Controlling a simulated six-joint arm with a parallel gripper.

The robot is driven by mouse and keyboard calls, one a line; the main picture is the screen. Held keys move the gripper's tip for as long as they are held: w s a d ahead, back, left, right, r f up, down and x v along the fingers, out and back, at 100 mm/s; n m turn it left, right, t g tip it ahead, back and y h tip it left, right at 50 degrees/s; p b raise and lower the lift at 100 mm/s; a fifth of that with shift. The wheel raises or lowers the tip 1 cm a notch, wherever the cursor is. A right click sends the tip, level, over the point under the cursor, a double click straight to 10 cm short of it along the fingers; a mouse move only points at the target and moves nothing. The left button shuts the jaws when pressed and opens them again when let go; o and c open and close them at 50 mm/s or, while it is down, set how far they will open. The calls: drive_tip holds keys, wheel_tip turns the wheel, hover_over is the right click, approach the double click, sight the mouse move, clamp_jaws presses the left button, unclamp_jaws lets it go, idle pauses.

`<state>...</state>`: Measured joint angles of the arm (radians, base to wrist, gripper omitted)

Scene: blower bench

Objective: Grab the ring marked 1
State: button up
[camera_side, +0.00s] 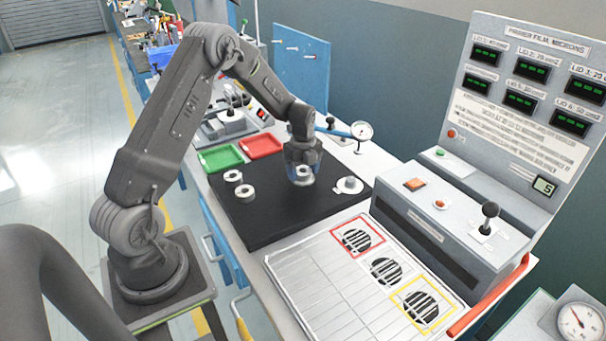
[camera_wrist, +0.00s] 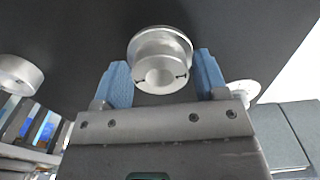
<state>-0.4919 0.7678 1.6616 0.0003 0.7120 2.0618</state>
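A silvery metal ring (camera_wrist: 160,48) sits between the two blue fingers of my gripper (camera_wrist: 161,64) in the wrist view, with a gap on each side. My gripper is open around it. In the side view my gripper (camera_side: 302,168) is low over the black mat (camera_side: 290,211), and the same ring (camera_side: 303,173) shows between its fingers. Two more pale rings (camera_side: 233,176) (camera_side: 245,192) stand at the mat's left. One ring (camera_wrist: 20,74) is at the left edge of the wrist view. No number is readable on any ring.
A pale flanged part (camera_side: 348,185) lies right of my gripper; it partly shows in the wrist view (camera_wrist: 243,92). Green (camera_side: 220,158) and red (camera_side: 261,146) trays are behind the mat. A dial gauge (camera_side: 361,131) stands behind. A grated panel (camera_side: 325,276) and control box (camera_side: 440,215) are in front and right.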

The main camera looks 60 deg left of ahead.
drive_tip(key=c, duration=0.9)
drive_tip(key=shift+r, duration=0.1)
drive_tip(key=shift+c, duration=0.2)
